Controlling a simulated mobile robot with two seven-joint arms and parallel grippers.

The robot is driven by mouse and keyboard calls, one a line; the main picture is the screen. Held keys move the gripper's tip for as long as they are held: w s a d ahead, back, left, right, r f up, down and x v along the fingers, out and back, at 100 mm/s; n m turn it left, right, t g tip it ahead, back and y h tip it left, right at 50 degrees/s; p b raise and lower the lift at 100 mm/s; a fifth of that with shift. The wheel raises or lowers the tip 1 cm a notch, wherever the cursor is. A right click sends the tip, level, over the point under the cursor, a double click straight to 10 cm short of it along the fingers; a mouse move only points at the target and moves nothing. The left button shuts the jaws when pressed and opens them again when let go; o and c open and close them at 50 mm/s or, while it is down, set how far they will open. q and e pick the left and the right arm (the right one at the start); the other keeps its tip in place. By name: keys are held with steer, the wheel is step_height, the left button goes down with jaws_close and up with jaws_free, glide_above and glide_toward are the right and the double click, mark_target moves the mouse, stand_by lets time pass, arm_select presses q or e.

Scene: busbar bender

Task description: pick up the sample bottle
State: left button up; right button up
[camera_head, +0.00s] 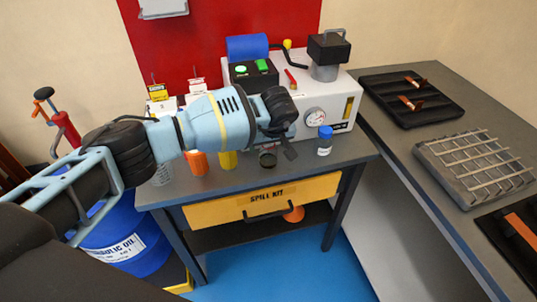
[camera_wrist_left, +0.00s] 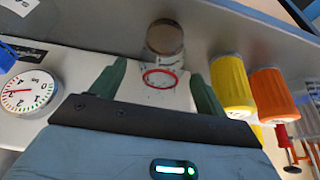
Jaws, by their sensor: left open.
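A small clear bottle with a blue cap and a white label (camera_head: 325,142) stands upright on the bench, right of my left gripper. A small jar with dark contents (camera_head: 267,158) stands just below the gripper; it also shows in the left wrist view (camera_wrist_left: 165,38). I cannot tell for certain which of them is the sample bottle. My left gripper (camera_head: 284,148) is open and empty above the bench. In the left wrist view its dark green fingers (camera_wrist_left: 155,90) are apart, with the jar beyond the gap. At that view's left edge is a blue piece (camera_wrist_left: 7,56).
A white machine with a gauge (camera_head: 317,117) stands behind the gripper. A yellow bottle (camera_head: 227,160) and an orange bottle (camera_head: 195,163) stand left of the jar. A yellow spill kit drawer (camera_head: 230,208) is below the bench top. The bench right of the blue cap is clear.

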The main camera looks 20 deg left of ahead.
arm_select(q)
steer(key=c, duration=1.2)
steer(key=shift+r, duration=0.25)
steer(key=shift+r, duration=0.5)
steer(key=shift+s+d, duration=1.65)
steer(key=shift+s, duration=0.8)
steer(key=shift+s+d, duration=1.65)
steer(key=shift+s, duration=0.8)
steer(key=shift+s+d, duration=1.65)
steer(key=shift+s, duration=0.8)
steer(key=shift+s, duration=0.1)
